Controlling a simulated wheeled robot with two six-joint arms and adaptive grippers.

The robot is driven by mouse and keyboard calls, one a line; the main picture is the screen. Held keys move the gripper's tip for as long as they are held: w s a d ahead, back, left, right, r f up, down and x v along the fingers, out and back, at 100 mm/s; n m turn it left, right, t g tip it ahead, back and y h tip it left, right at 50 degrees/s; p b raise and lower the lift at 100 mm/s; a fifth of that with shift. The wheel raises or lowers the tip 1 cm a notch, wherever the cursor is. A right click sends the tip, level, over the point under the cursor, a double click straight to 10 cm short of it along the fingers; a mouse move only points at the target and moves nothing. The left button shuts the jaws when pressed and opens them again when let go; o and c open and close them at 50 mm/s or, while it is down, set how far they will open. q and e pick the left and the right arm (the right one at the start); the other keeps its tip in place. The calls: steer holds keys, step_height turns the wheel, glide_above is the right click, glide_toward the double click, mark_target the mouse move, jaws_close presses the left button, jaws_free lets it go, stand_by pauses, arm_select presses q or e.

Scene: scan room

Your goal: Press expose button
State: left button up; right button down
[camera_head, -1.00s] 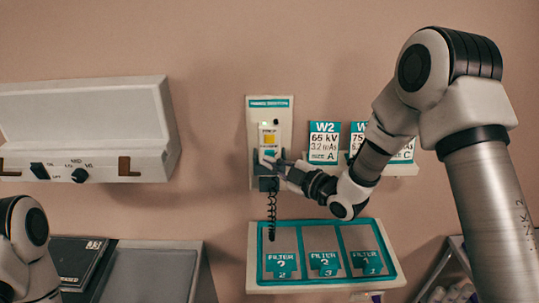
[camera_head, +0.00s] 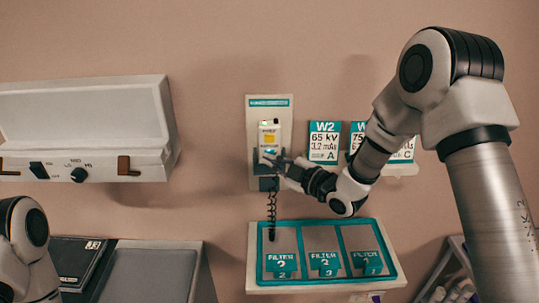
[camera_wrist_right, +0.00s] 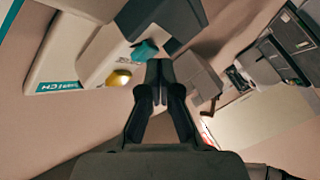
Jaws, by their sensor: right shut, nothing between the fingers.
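A pale handset (camera_head: 269,132) hangs on a wall plate (camera_head: 284,105) with a teal header, and a coiled black cord runs down below it. It carries a yellow button (camera_head: 269,138) and, lower down, a teal button (camera_wrist_right: 146,50), which is partly hidden by my fingers in the head view. My right gripper (camera_head: 270,161) is shut and empty, with its fingertips at the lower part of the handset. In the right wrist view its fingertips (camera_wrist_right: 159,66) are close beside the teal button; whether they touch cannot be told. My left gripper is out of view.
A tray of filter plates (camera_head: 252,262) sits below the handset. Exposure cards (camera_head: 324,142) stand on a small shelf to the right. A wall box with knobs (camera_head: 82,129) is at the left, above a grey cabinet (camera_head: 150,275).

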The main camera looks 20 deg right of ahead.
steer(key=shift+w+d, duration=0.1)
steer(key=shift+w, duration=0.35)
stand_by(0.5)
steer(key=shift+s, duration=0.1)
steer(key=shift+s+a+b, duration=0.25)
steer(key=shift+s+b, duration=0.2)
steer(key=shift+s, duration=0.3)
steer(key=s, duration=0.2)
steer(key=s+a+b, duration=0.1)
steer(key=s, duration=0.1)
steer(key=shift+s+a, duration=0.15)
steer(key=shift+s, duration=0.25)
steer(key=shift+f, duration=0.1)
stand_by(1.0)
